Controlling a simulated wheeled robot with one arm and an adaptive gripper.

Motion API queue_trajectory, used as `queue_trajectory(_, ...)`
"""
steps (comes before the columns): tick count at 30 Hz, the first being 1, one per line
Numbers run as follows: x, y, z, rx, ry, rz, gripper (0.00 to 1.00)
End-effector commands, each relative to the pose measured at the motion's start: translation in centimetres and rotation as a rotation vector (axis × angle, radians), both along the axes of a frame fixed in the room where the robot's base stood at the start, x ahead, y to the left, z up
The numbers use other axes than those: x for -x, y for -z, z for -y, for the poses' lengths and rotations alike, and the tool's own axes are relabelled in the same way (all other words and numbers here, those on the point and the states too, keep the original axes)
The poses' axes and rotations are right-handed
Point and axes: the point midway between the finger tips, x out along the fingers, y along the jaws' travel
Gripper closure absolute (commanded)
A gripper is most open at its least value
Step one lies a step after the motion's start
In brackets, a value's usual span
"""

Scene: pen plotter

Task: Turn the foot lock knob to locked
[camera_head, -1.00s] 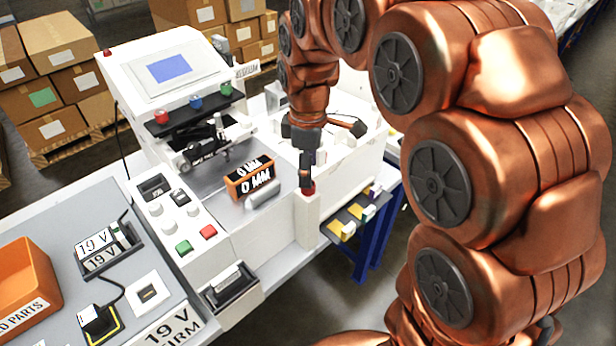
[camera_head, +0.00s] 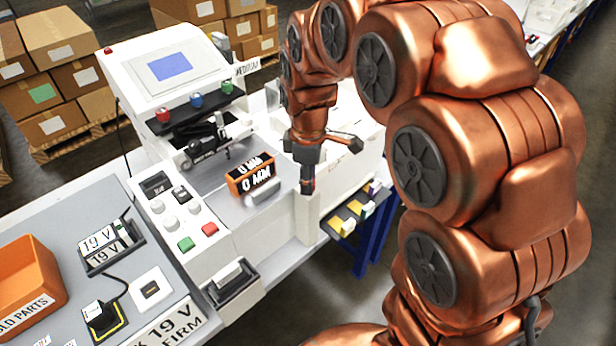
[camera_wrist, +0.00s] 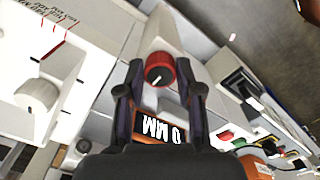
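A red knob (camera_wrist: 160,69) with a white pointer line sits on a pale block in the wrist view. Its line slants toward the lower left in that view, and I cannot read any lock marking beside it. My gripper (camera_wrist: 160,73) points at the knob, with one dark finger on each side. The fingers look apart, with narrow gaps beside the knob, so contact is not clear. In the head view my gripper (camera_head: 307,186) points down at the top of the white post (camera_head: 306,219), and hides the knob there.
An orange-framed display (camera_head: 250,178) reading 0 MM stands left of the gripper. A control panel with red and green buttons (camera_head: 209,229) lies further left. Yellow-marked trays (camera_head: 345,222) stick out on the right. A screen (camera_head: 170,67) stands behind.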

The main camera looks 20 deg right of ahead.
Motion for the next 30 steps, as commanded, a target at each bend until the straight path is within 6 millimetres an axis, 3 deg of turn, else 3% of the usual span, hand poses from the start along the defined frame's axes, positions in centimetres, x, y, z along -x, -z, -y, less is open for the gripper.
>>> queue_trajectory(1, 0.00, 0.00, 0.00, 0.000, 0.000, 0.000, 0.73)
queue_trajectory(9, 0.00, -0.01, 0.00, 0.000, 0.000, 0.000, 1.00)
queue_trajectory(20, 0.00, 0.19, 0.01, 0.000, 0.055, 0.000, 1.00)
queue_trajectory(30, -0.16, 0.34, 0.07, 0.000, 0.299, 0.007, 1.00)
